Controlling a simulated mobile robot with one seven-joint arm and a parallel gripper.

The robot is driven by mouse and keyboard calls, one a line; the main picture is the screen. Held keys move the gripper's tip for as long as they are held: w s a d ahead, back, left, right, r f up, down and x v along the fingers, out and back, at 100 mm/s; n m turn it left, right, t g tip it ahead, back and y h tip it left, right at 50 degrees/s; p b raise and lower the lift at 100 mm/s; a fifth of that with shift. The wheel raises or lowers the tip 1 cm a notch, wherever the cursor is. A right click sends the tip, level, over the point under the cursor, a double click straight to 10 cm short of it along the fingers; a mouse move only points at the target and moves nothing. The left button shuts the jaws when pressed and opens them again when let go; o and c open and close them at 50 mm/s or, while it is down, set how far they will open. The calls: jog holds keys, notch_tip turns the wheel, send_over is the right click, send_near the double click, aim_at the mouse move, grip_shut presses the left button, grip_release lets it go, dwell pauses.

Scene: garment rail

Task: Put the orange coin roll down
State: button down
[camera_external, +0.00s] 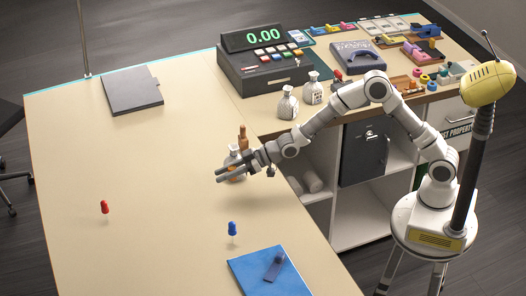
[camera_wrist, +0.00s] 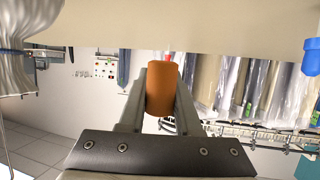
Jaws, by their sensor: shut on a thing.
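A money bag and a brown wooden-looking item (camera_external: 242,135) stand close behind my gripper. A red peg (camera_external: 104,207), blue peg (camera_external: 232,228), blue folder (camera_external: 258,275) and grey binder (camera_external: 130,90) lie around. The counter's left middle is clear. A cash register (camera_external: 262,70) stands behind.

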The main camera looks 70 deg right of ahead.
send_over(215, 214)
notch_tip(215, 214, down, 4)
jog(key=shift+f, duration=0.1)
jog(key=shift+w+f, duration=0.1)
jog(key=shift+f, duration=1.85)
jog(key=shift+f+b, duration=0.3)
jog(key=shift+b, duration=0.05)
jog(key=shift+f, duration=0.1)
